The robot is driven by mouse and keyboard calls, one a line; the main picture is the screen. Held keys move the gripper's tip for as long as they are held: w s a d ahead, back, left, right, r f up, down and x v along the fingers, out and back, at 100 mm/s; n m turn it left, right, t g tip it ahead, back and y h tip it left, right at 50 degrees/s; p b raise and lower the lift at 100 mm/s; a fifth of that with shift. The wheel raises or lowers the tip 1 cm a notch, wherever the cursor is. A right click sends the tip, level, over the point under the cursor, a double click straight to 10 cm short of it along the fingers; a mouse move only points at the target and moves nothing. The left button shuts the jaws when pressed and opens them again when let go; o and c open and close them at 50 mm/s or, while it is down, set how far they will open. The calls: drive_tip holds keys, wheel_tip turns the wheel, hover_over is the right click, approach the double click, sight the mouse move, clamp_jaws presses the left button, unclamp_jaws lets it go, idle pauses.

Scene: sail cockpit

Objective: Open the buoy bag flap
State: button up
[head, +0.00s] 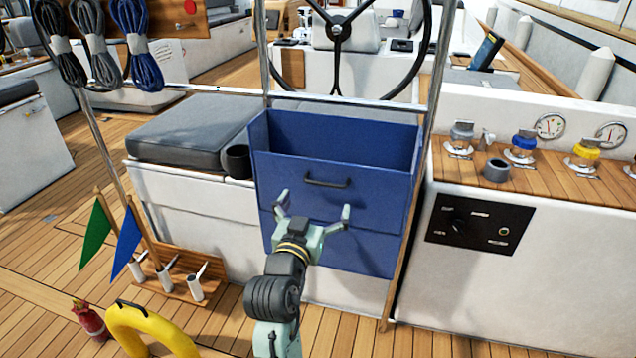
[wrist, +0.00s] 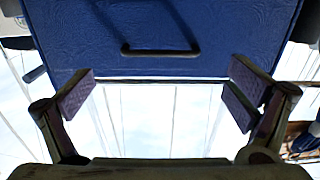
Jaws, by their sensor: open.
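The buoy bag (head: 385,250) is a tall blue box against the white cockpit seat in the middle of the head view. Its top looks open, with a dark hollow behind the front edge. The front flap (head: 372,190) bears a dark bar handle (head: 327,182). In the wrist view the handle (wrist: 160,50) crosses the blue flap (wrist: 225,35) above the fingertips. My gripper (head: 315,205) is open and empty in front of the flap, just below the handle. In the wrist view my gripper (wrist: 160,95) has its fingers spread wider than the handle. I cannot tell whether they touch the flap.
A metal rail post (head: 433,95) stands close to the bag's right side. A black cup holder (head: 237,160) is at its left. A winch console (head: 520,250) is to the right. Flags and a yellow ring (head: 150,325) are at lower left.

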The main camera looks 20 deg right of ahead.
sight(323, 184)
drive_tip(key=p+x, duration=0.1)
drive_tip(key=x, duration=0.7)
drive_tip(key=shift+r, duration=0.1)
drive_tip(key=shift+a, duration=0.2)
drive_tip(key=c, duration=1.4)
drive_tip(key=shift+c, duration=0.2)
